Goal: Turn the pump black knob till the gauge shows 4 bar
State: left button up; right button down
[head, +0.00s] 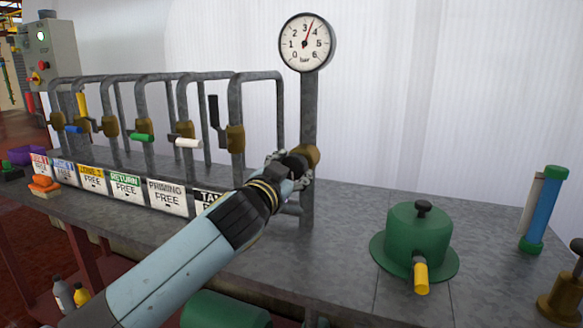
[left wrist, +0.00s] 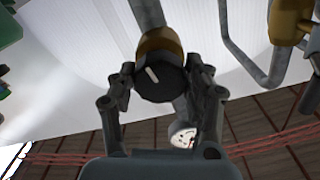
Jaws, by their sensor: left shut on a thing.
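The pump's black knob (left wrist: 160,84) with a white pointer line sits on a brass body (left wrist: 158,44), and shows large in the left wrist view. My left gripper (head: 289,170) is shut on the knob, with one finger on each side of it. In the head view the gripper mostly hides the knob. The round white gauge (head: 306,43) stands on a grey pipe above the knob. Its red needle points up and slightly right, between 3 and 4 bar. My right gripper is not in view.
Left along the grey bench (head: 345,265) stand several bent pipes with brass valves and coloured levers, including a black lever (head: 214,112). Signs reading FREE (head: 167,196) line the front. A green round pump housing (head: 417,235) and a blue-green cylinder (head: 544,210) stand to the right.

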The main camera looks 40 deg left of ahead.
pick_arm(q)
jog(key=shift+m, duration=0.9)
jog(key=o, duration=1.2)
jog(key=shift+c, duration=0.2)
jog(key=v, duration=1.2)
jog(key=shift+s+f, duration=0.1)
